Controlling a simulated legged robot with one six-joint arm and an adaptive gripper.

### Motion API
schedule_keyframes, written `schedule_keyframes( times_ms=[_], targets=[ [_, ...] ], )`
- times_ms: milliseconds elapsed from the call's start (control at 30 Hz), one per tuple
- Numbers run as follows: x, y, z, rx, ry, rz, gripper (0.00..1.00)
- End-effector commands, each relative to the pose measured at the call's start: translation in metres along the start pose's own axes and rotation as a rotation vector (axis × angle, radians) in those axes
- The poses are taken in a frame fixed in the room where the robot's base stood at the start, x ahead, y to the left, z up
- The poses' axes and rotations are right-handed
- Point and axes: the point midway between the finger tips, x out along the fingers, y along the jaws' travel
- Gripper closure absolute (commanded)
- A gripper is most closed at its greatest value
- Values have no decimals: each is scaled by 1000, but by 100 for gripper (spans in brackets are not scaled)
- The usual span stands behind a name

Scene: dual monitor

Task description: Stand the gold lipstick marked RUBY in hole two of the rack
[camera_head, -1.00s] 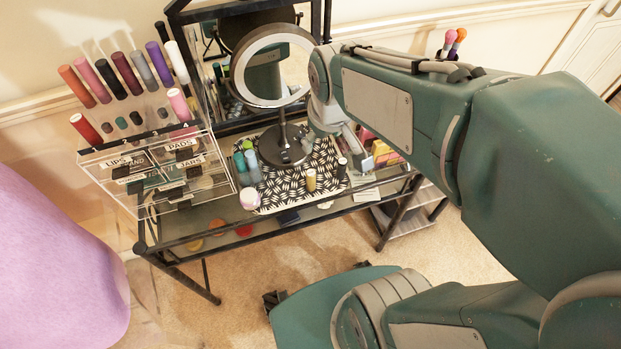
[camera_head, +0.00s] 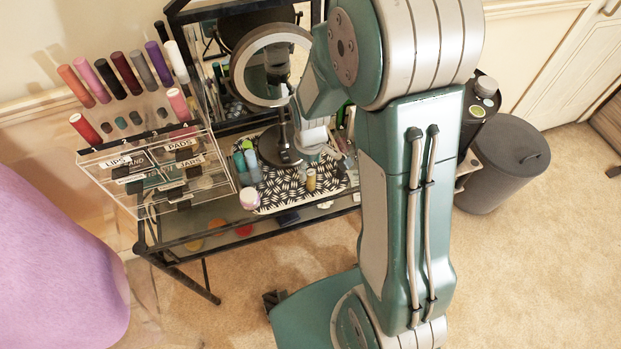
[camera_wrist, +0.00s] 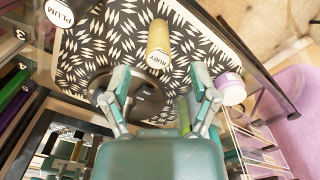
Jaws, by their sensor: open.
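The gold lipstick marked RUBY (camera_wrist: 159,42) stands on the patterned tray, its label facing the wrist camera. It also shows in the head view (camera_head: 311,180). My gripper (camera_wrist: 160,84) is open and empty, its fingers spread to either side and short of the lipstick, not touching it. In the head view my gripper (camera_head: 326,152) is small and partly hidden by my arm, just above and right of the lipstick.
The ring mirror (camera_head: 284,150) rises from the patterned tray (camera_head: 283,203) close to my gripper. Blue and green bottles (camera_head: 250,163) and a pink-white jar (camera_head: 249,198) stand left of the lipstick. A round top marked PLUM (camera_wrist: 58,12) is at the wrist view's upper left.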

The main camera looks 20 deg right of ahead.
Motion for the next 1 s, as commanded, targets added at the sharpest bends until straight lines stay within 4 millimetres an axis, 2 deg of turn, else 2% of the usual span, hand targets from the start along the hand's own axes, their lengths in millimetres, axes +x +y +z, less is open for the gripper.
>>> schedule_keyframes(
  times_ms=[233,500,800,833,867,900,967,1000],
  targets=[
    [22,0,1,1,-2,-2,24],
    [59,2,0,1,-1,-1,24],
    [64,2,-1,1,2,1,24],
    [64,2,0,1,2,1,33],
    [64,2,-1,1,2,1,46],
    [64,2,0,1,2,1,64],
    [63,2,-1,1,2,1,90],
    [63,2,-1,1,2,1,95]
  ],
)
